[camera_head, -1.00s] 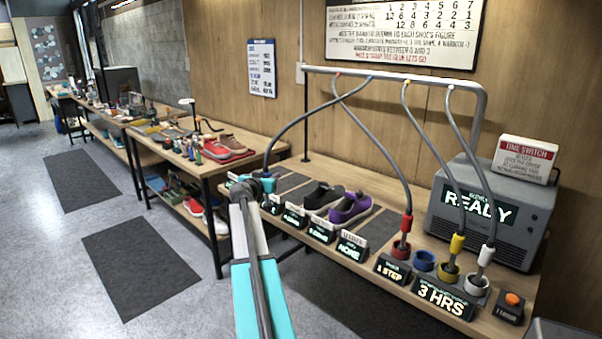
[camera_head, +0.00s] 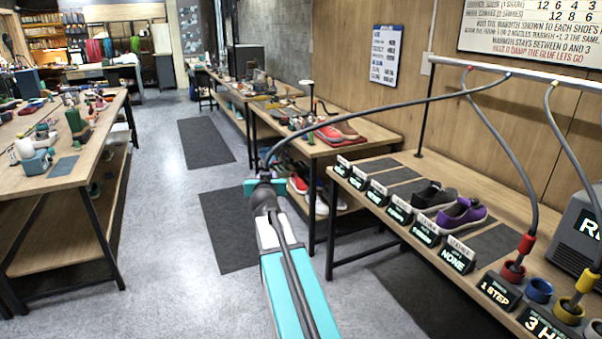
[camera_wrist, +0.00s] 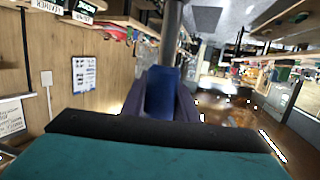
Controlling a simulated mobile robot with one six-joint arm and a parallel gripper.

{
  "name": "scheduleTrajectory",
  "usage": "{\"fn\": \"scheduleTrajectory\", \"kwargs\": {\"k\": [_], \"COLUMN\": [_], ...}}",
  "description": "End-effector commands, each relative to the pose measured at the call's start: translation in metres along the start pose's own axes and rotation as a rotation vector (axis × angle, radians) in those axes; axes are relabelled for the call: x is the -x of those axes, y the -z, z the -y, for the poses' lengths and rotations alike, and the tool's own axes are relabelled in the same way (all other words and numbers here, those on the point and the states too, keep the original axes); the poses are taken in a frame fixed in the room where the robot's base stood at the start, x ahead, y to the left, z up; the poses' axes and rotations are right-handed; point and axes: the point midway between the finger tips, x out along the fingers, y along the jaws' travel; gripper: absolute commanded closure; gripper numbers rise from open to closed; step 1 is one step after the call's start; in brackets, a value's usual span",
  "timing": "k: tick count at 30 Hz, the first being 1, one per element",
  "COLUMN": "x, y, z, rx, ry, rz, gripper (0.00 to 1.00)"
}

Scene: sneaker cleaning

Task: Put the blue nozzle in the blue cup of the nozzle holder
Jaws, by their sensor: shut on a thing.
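My gripper (camera_head: 264,184) is shut on the blue nozzle (camera_wrist: 160,92), which shows between the jaws in the wrist view. In the head view the nozzle is mostly hidden by the gripper. A grey hose (camera_head: 385,108) runs from the nozzle up to the overhead rail. The gripper is held in the air, left of the bench in the picture. The blue cup (camera_head: 538,290) is empty at the lower right, between the red cup (camera_head: 513,271) and the yellow cup (camera_head: 569,312). The gripper is well apart from it.
The red nozzle (camera_head: 526,243) stands in the red cup and the yellow nozzle (camera_head: 587,282) in the yellow cup. A dark shoe (camera_head: 433,196) and a purple shoe (camera_head: 462,215) sit on the bench behind label signs. Hoses hang from the rail (camera_head: 520,74). Another table (camera_head: 60,160) stands left.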

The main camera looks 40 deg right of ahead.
Motion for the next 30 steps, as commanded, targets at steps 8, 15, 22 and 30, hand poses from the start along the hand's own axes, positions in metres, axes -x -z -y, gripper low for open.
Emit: {"fn": "scheduleTrajectory", "kwargs": {"k": [8, 15, 22, 30], "x": [0.055, 0.112, 0.175, 0.218], "y": [-0.005, -0.009, -0.013, -0.015], "z": [0.11, 0.195, 0.265, 0.305], "rx": [0.038, 0.071, 0.101, 0.121], "ry": [0.197, 0.361, 0.51, 0.602], "rz": [-0.001, -0.001, -0.001, 0.0], "gripper": [1.0, 1.0, 1.0, 1.0]}}
